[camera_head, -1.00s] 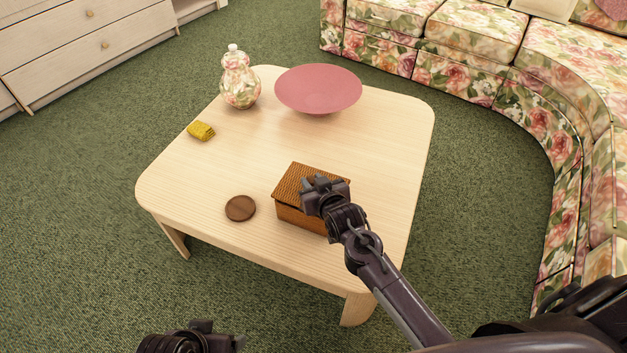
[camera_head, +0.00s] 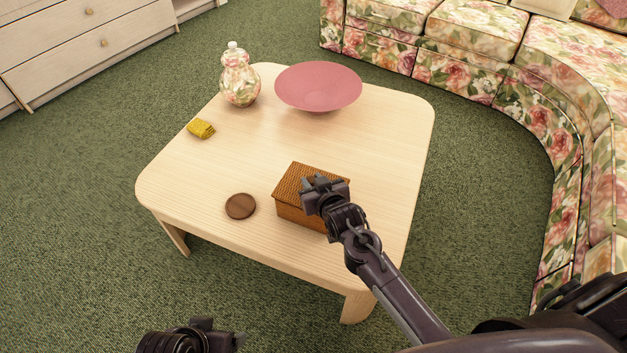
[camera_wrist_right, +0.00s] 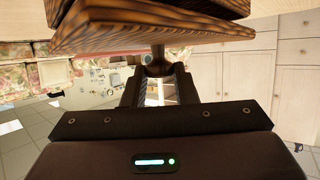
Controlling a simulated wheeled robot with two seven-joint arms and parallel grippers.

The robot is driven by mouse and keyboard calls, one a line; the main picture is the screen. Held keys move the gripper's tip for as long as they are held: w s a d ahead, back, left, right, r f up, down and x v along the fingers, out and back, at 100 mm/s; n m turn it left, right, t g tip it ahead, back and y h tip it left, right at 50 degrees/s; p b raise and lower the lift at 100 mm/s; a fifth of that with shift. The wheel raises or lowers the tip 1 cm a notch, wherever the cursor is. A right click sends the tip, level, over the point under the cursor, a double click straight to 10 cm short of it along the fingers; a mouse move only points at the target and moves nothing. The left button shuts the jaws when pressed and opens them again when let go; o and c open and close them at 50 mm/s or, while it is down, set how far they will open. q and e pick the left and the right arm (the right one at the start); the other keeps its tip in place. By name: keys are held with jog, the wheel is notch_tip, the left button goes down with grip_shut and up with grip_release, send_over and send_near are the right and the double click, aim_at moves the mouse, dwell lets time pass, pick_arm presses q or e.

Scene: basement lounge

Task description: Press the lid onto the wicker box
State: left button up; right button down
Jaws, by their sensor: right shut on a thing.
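The brown wicker box (camera_head: 297,214) stands near the front right of the pale wooden table, with its woven lid (camera_head: 297,178) lying on top. In the right wrist view the lid (camera_wrist_right: 110,40) shows edge-on, with a dark line between it and the box (camera_wrist_right: 200,8). My right gripper (camera_head: 322,184) is over the lid's right part and hides some of it. In the right wrist view it is shut on the lid's knob (camera_wrist_right: 158,56). My left gripper (camera_head: 208,336) is at the bottom edge, away from the table; its fingers are not clear.
On the table (camera_head: 215,170) lie a round brown coaster (camera_head: 240,206) left of the box and a folded yellow cloth (camera_head: 201,128). A floral jar (camera_head: 239,82) and a wide pink bowl (camera_head: 318,86) stand at the back. A floral sofa (camera_head: 460,75) curves around the right.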

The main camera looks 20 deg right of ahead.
jog(key=shift+f, duration=0.35)
dwell(0.8)
jog(key=shift+f+p, duration=0.1)
jog(key=shift+p, duration=0.25)
dwell(0.4)
jog(key=c, duration=0.6)
grip_release()
